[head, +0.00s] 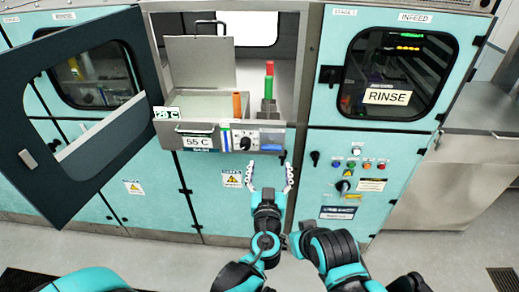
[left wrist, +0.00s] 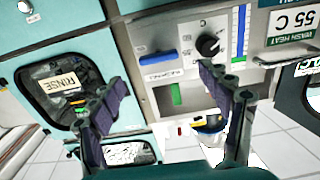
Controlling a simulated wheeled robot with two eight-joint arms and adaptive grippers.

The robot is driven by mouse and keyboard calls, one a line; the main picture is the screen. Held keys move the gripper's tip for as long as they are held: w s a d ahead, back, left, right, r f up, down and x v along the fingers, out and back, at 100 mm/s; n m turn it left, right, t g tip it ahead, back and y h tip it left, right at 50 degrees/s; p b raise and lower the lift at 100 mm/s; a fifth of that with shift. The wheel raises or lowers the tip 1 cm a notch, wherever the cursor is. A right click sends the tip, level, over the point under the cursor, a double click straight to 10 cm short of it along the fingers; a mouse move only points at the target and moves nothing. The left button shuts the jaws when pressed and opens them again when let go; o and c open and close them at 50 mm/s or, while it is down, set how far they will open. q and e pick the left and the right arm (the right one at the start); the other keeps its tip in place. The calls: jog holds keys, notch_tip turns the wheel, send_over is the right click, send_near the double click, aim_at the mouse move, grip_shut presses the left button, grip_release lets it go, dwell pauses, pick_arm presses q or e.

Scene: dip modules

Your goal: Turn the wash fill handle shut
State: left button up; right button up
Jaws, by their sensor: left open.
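The wash unit's front panel (head: 207,130) carries a 55 C label, a round black knob (left wrist: 208,46) and a level strip. A blue bar (left wrist: 158,57), lying across the panel in the left wrist view, sits beside the knob with a label too small to read. I cannot tell for certain which control is the wash fill handle. My left gripper (head: 271,178) is open and empty, below and in front of the panel's right part. Its spread fingers (left wrist: 161,80) frame the blue bar in the left wrist view without visible contact. My right gripper is not in view.
A dark door (head: 60,165) swings out open at the left. The rinse unit's window (head: 400,70) and button panel (head: 360,165) are right of the wash panel. Green (head: 268,88) and orange (head: 237,105) upright pieces stand in the open bay above.

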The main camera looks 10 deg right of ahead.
aim_at(272, 150)
pick_arm(q)
jog(key=b+x, duration=0.1)
jog(key=x, duration=0.6)
jog(key=shift+w+d, duration=0.25)
jog(key=shift+w, duration=0.1)
jog(key=c, duration=1.2)
